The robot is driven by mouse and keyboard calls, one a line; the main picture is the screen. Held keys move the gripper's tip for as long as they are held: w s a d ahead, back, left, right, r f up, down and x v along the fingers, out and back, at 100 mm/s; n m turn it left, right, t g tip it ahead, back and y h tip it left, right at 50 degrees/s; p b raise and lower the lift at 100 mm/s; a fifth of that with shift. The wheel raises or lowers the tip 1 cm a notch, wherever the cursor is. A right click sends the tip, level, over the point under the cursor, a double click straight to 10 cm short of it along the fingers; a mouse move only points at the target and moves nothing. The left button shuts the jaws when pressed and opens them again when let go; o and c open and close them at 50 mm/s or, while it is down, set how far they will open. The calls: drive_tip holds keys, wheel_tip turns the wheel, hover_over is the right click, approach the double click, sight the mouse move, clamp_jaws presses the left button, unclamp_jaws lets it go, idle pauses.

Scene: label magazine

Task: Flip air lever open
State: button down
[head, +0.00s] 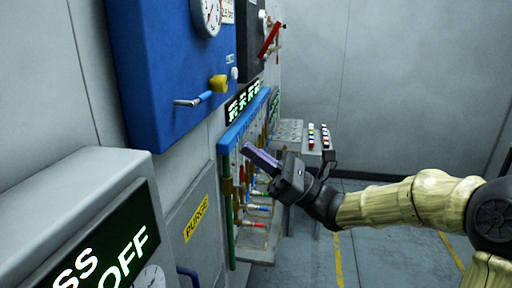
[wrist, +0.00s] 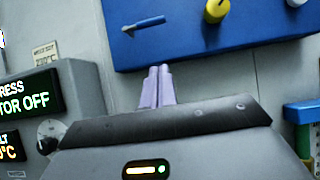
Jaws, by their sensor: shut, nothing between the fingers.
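A lever with a blue grip (head: 205,96) sticks out from the lower part of the blue panel (head: 165,70), beside a yellow knob (head: 218,84). No readable label shows which lever is the air lever. In the wrist view the blue lever (wrist: 145,24) lies nearly level on the panel (wrist: 185,40), up and slightly left of my fingertips. My gripper (head: 249,151) is shut and empty, its purple fingers together. It appears below and right of the lever in the head view, apart from it. The closed fingers (wrist: 159,72) point toward the wall under the panel in the wrist view.
A rack of pipes and small coloured valves (head: 255,205) stands behind my gripper. A red lever (head: 269,39) is on a dark box farther back. The floor (head: 380,250) at right is clear.

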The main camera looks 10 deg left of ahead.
sight(204, 97)
drive_tip(key=a+r+p, duration=0.5)
drive_tip(key=a+r, duration=0.2)
drive_tip(key=r, duration=0.1)
drive_tip(key=shift+w, duration=0.25)
drive_tip(key=shift+w+d+n, duration=0.1)
drive_tip(key=shift+w+n, duration=0.05)
drive_tip(key=shift+n, duration=0.15)
drive_tip(key=shift+r+g, duration=0.1)
drive_tip(key=shift+g, duration=0.2)
